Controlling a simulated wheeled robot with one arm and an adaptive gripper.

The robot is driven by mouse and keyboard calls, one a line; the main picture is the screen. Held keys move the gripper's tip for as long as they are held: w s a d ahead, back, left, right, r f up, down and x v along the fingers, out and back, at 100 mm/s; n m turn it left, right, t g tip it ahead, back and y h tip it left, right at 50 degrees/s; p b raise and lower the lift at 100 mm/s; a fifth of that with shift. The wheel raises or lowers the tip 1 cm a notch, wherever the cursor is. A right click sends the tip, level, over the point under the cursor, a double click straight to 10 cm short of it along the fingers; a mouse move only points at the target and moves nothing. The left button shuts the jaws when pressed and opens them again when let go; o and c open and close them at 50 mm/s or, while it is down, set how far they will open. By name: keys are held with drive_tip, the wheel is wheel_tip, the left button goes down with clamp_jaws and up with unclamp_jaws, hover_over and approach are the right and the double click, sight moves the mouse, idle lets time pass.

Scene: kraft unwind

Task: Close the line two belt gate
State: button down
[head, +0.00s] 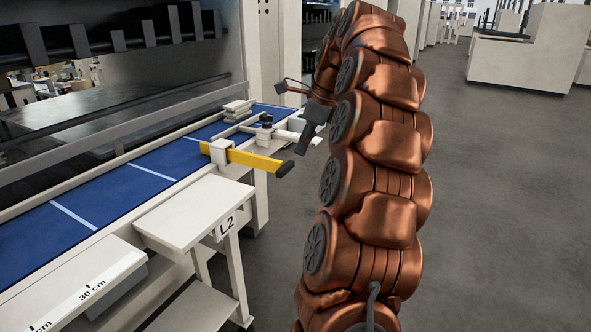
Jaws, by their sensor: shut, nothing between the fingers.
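The line two belt gate is a yellow bar (256,160) with a dark tip, in the middle of the head view. It is mounted at a white block (220,153) on the near edge of the blue belt (140,172). The bar points right, away from the belt, with its dark tip out over the floor side. A white stand (196,212) marked L2 is in front of it. My gripper (306,141) is dark grey, above and right of the bar's tip, and looks apart from it. It is shut and empty. My copper arm hides part of the wrist.
A small stack of pale sheets (238,106) lies by the belt's far end. A white bracket with a dark knob (266,121) stands behind the gate. A white rail with a centimetre scale (85,290) runs front left. Grey floor (500,200) at right is clear.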

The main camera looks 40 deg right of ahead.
drive_tip(key=s+d+m, duration=0.2)
drive_tip(key=d+m, duration=0.1)
drive_tip(key=d, duration=0.3)
drive_tip(key=w+a+f+p, duration=0.2)
drive_tip(key=w+f, duration=0.5)
drive_tip(key=f, duration=0.2)
drive_tip(key=shift+w+a+t, duration=0.3)
drive_tip(key=shift+w+a, duration=0.05)
drive_tip(key=shift+a, duration=0.05)
drive_tip(key=shift+w, duration=0.1)
idle(0.3)
